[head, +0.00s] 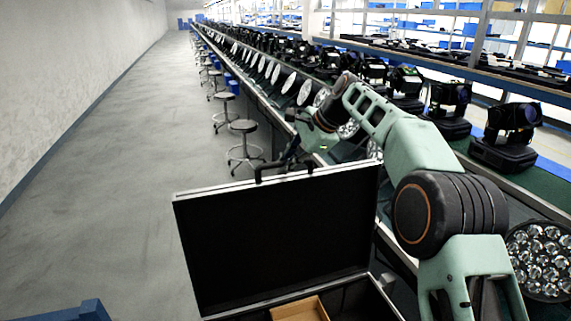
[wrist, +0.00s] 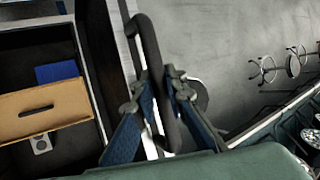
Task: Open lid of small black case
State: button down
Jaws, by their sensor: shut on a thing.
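The black case has its lid (head: 275,235) raised about upright, with the dark inner face and silver rim showing in the head view. Its open base (head: 362,298) is partly cut off at the bottom of the picture. In the wrist view the lid shows edge-on as a silver rim (wrist: 131,42). A black handle (wrist: 148,45) stands along that rim. My gripper (wrist: 165,85) has its fingers on both sides of the handle and is shut on it. In the head view my gripper (head: 292,158) is at the lid's top edge, partly hidden.
A cardboard-coloured box (head: 300,309) lies inside the case, with a blue item (wrist: 57,72) beside it. A long bench with several par cans (head: 540,262) and black moving-head lights (head: 507,137) runs along the right. Stools (head: 243,140) stand beside it. The grey floor (head: 120,180) at left is mostly clear.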

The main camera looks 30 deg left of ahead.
jog(key=c, duration=1.9)
grip_release()
jog(key=shift+c, duration=0.2)
jog(key=shift+d, duration=0.1)
jog(key=v, duration=1.2)
